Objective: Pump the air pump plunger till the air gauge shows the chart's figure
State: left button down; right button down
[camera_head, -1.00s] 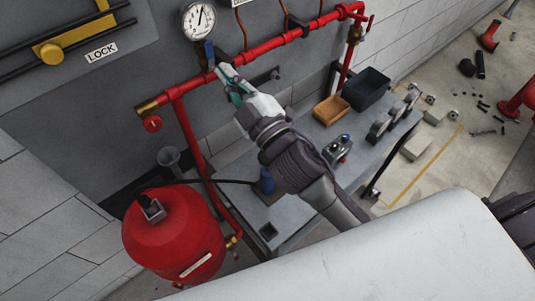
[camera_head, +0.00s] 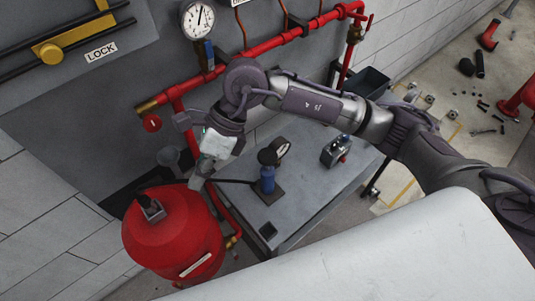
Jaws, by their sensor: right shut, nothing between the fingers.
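The air pump (camera_head: 267,181) has a blue body and stands upright on a small plate on the grey bench. Its black plunger knob (camera_head: 267,156) is at the top, with a small white-faced gauge (camera_head: 283,148) beside it; that reading is too small to make out. A black hose runs from the pump toward the red tank (camera_head: 172,239). A larger round gauge (camera_head: 198,19) is on the red wall pipe. My right gripper (camera_head: 196,184) is shut and empty, pointing down close to the tank's upper right side, left of the pump. My left gripper is out of view. No chart is readable.
The red pipe (camera_head: 288,37) with a blue-handled valve (camera_head: 209,53) runs along the wall behind my arm. The bench front is clear.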

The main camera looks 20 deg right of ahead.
jog(key=w+d+f+t+h, duration=0.2)
jog(key=w+d+h, duration=0.2)
jog(key=d, duration=0.3)
jog(key=h, duration=0.4)
send_near(265, 154)
jog(key=shift+s+f+m+t, duration=0.2)
jog(key=shift+s+m+t, duration=0.1)
jog(key=shift+s, duration=0.05)
jog(key=shift+f, duration=0.15)
jog(key=shift+s+d+f+b, duration=0.1)
jog(key=shift+f+b, duration=0.65)
jog(key=shift+f, duration=0.95)
jog(key=shift+s+d+f+b, duration=0.15)
jog(key=shift+f+b, duration=0.55)
jog(key=shift+f, duration=0.95)
jog(key=shift+w, duration=0.1)
